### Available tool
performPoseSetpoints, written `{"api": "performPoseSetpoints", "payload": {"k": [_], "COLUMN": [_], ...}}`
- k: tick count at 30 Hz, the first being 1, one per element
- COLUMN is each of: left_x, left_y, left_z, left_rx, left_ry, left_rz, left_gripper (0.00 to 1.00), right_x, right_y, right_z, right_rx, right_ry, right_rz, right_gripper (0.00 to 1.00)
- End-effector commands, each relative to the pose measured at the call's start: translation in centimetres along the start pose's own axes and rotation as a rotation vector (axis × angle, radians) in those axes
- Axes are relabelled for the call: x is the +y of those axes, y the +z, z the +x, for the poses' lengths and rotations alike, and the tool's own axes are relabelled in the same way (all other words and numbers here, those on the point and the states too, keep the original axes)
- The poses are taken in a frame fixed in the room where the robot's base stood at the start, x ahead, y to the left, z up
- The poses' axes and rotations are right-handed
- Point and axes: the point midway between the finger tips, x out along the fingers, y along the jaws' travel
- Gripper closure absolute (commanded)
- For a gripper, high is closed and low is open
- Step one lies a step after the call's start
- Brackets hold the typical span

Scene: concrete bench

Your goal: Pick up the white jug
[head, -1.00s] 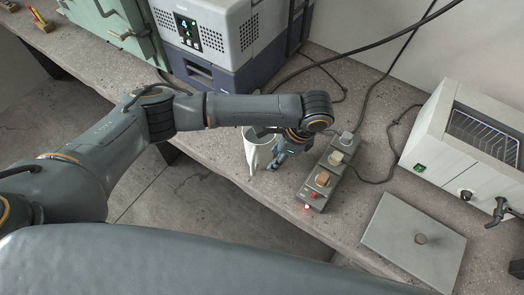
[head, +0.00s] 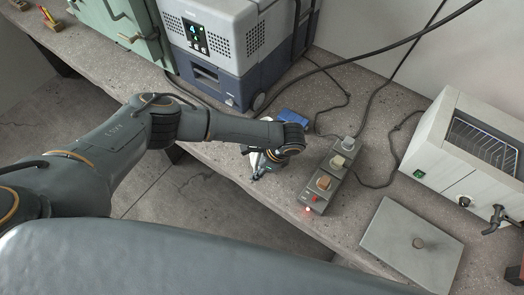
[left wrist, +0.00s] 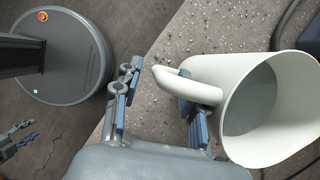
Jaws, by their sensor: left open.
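The white jug (left wrist: 262,110) lies across the right of the left wrist view, its wide mouth facing right and its handle (left wrist: 190,85) toward my left gripper. My left gripper (left wrist: 155,100) is open, with one finger left of the handle and the other close by it, partly overlapped by it. I cannot tell whether they touch. In the head view my left gripper (head: 261,170) is over the jug at the bench's front edge and hides most of it. My right gripper (left wrist: 18,136) shows small at the left of the wrist view; its jaw state is unclear.
A grey power strip with plugs (head: 327,177) lies just right of my left gripper. A blue block (head: 293,118) lies behind it. A grey-blue cooler box (head: 225,80) stands at the back. A flat lidded plate (head: 412,245) and white appliance (head: 440,150) are right. Cables cross the bench.

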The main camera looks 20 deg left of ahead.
Motion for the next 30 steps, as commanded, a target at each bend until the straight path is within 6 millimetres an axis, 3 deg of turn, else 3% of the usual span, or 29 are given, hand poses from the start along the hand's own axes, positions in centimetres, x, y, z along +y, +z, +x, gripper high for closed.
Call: {"api": "performPoseSetpoints", "payload": {"k": [5,12,18,19,30], "left_x": [0.1,0.0,0.0,0.0,-0.2], "left_y": [0.0,-0.1,-0.1,-0.1,0.0], "left_z": [1.9,2.2,2.1,2.1,1.9], "left_rx": [0.000,0.002,0.002,0.002,0.002], "left_ry": [0.001,0.000,0.000,0.000,-0.004], "left_rz": [0.002,0.001,0.001,0.001,-0.001], "left_gripper": [0.59,0.59,0.97,1.00,1.00], "right_x": [0.3,0.7,0.7,0.7,0.7], "right_y": [0.1,0.1,0.2,0.2,0.2], "right_z": [-0.5,-0.5,-0.5,-0.5,-0.5], "right_rx": [-0.001,-0.002,-0.003,-0.003,-0.003], "right_ry": [0.004,0.007,0.008,0.008,0.008], "right_rz": [-0.002,-0.004,-0.004,-0.004,-0.005], "right_gripper": [0.60,0.60,0.60,0.60,0.60]}}
